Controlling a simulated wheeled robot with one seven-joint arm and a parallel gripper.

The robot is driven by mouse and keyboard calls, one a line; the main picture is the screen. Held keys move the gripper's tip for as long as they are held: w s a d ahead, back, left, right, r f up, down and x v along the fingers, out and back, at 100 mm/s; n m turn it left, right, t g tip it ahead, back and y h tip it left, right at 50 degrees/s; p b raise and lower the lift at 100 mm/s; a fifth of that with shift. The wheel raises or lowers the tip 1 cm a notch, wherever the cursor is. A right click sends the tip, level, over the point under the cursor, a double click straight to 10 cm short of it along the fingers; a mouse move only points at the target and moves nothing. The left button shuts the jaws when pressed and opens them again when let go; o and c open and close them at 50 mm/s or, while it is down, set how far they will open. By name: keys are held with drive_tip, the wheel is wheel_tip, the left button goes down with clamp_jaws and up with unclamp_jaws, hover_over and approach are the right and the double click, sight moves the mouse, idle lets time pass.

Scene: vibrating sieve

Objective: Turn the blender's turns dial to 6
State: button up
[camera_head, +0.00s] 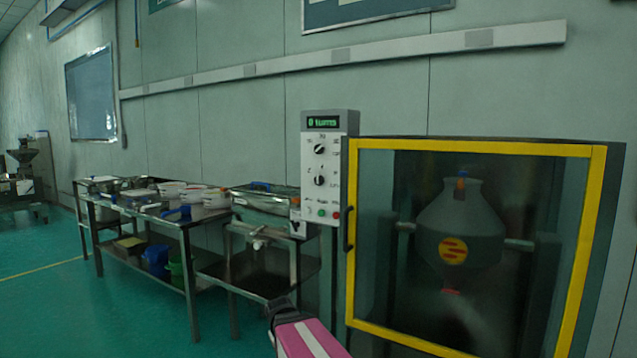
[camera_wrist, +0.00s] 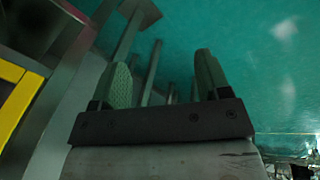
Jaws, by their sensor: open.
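The blender (camera_head: 460,230) stands at the right in the head view, a grey vessel inside a yellow-framed cabinet. Its white control panel (camera_head: 327,168) stands at the cabinet's left side. The panel has a green-lit display and two black dials, an upper dial (camera_head: 320,149) and a lower dial (camera_head: 320,181). The dial labels are too small to read surely. Coloured buttons sit below the dials. In the wrist view my gripper (camera_wrist: 165,75) is open and empty, over the green floor and metal legs. It touches no dial. My pink and white arm shows at the bottom of the head view.
The cabinet's yellow door frame (camera_head: 470,146) and black handle (camera_head: 349,229) are just right of the panel. Green floor (camera_head: 60,310) is open at the lower left.

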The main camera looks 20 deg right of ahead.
drive_tip(key=w+d+r+n+t+h, duration=0.25)
drive_tip(key=w+d+r, duration=0.25)
drive_tip(key=w+r, duration=0.5)
drive_tip(key=n+t+h, duration=0.4)
drive_tip(key=t+h, duration=0.3)
drive_tip(key=h, duration=0.2)
approach(318, 181)
drive_tip(key=x, duration=1)
drive_tip(key=shift+w+d, duration=0.25)
drive_tip(key=c, duration=0.9)
